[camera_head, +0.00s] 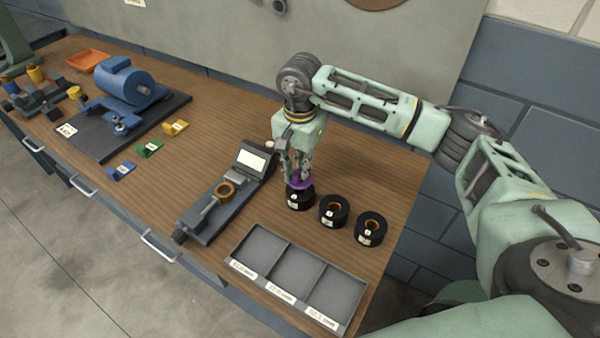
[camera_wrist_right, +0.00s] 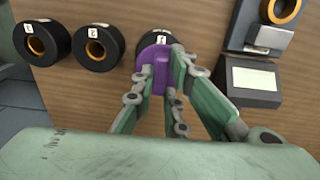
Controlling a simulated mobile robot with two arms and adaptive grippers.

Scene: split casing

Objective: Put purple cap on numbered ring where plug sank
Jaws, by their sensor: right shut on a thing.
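The purple cap (camera_head: 300,183) is between the fingertips of my right gripper (camera_head: 298,176), which is shut on it. The cap is at the top of the leftmost black numbered ring (camera_head: 299,202) in the head view. I cannot tell whether it rests on the ring or hangs just above. In the right wrist view the cap (camera_wrist_right: 153,62) covers much of that ring. The middle black ring (camera_head: 333,212) and the right black ring (camera_head: 371,228) stand uncovered, with orange-brown bores and white number labels. No plug can be made out. My left gripper is not in view.
A grey three-compartment tray (camera_head: 268,227) with labels lies in front of the rings, looking empty. A dark gauge stand (camera_head: 205,222) with a brass ring (camera_head: 224,191) and a white display is left of them. A blue motor (camera_head: 125,85) and coloured blocks are farther left.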

